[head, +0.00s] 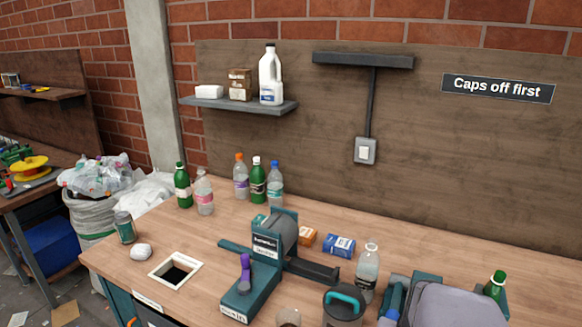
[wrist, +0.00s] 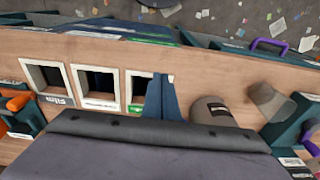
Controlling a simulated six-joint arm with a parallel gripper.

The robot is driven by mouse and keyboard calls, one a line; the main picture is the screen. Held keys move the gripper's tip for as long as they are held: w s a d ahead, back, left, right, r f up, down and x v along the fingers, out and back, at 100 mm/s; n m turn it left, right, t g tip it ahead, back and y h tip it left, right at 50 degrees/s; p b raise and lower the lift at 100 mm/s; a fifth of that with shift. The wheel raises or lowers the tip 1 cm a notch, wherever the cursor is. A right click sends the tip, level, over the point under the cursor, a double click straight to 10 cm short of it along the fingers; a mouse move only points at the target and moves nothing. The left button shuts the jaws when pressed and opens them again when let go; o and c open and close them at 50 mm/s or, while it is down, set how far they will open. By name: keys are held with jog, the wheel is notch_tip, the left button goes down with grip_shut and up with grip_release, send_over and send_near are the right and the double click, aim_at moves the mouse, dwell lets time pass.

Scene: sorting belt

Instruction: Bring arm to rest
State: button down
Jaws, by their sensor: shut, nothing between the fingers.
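In the wrist view my gripper (wrist: 162,80) shows as two blue-grey fingers pressed together above a wide dark grey body. The fingers are shut with nothing between them. They point over the wooden bench, beside the framed openings and apart from the grey cylinder (wrist: 212,111) to their right. The gripper body hides the lower part of the wrist view. In the head view I cannot make out the fingers. A grey rounded shape at the lower right there may be part of my arm.
Framed openings (head: 151,272) are set in the bench (head: 110,260). A teal machine with a purple handle (head: 244,272) stands mid-bench. A clear bottle (head: 367,275) stands to its right, small boxes (head: 339,245) behind. Several bottles (head: 257,182) line the back. A shelf (head: 235,107) hangs above.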

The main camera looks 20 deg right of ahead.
jog(key=w+a+n+g+p, duration=0.1)
jog(key=a+n, duration=0.8)
jog(key=a, duration=1)
jog(key=shift+w+a+y+p, duration=0.3)
jog(key=shift+y+p, duration=0.1)
jog(key=shift+p, duration=0.5)
notch_tip(320, 180, down, 78)
jog(key=b, duration=7.8)
jog(key=shift+r, duration=0.1)
